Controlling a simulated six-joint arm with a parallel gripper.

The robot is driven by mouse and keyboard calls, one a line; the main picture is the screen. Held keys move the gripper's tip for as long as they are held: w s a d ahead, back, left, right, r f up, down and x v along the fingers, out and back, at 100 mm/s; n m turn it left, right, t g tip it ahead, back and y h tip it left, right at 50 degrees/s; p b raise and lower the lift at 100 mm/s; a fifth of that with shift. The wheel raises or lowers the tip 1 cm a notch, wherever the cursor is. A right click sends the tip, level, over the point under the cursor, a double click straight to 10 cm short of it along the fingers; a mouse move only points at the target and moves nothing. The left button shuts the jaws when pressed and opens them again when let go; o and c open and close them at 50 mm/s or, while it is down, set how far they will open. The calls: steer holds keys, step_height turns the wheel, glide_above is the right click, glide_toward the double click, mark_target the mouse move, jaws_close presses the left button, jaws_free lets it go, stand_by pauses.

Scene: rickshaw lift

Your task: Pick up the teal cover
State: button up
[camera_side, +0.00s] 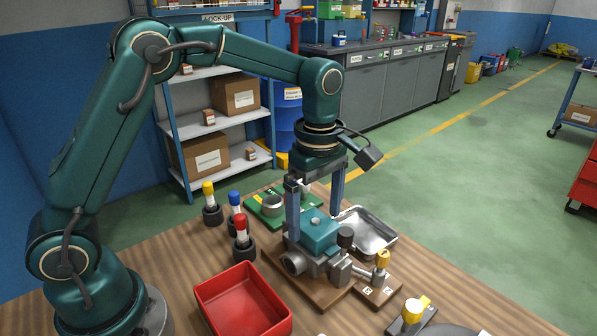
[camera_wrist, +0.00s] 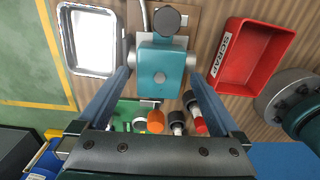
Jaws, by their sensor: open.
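In the wrist view the teal cover (camera_wrist: 161,72) lies between the two fingertips of my gripper (camera_wrist: 158,74), which are spread apart. I cannot tell whether the fingers touch its sides.
A red bin (camera_side: 243,301) marked SCRAP in the wrist view stands in front. A metal tray (camera_side: 368,232) lies behind the board. Several capped bottles (camera_side: 240,238) stand to the left, near a green board (camera_side: 262,207). A dark cylinder (camera_side: 345,238) rises close beside the cover.

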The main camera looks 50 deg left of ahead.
steer(key=shift+f, duration=1.2)
steer(key=shift+c, duration=0.3)
steer(key=c, duration=1.3)
steer(key=shift+r, duration=0.15)
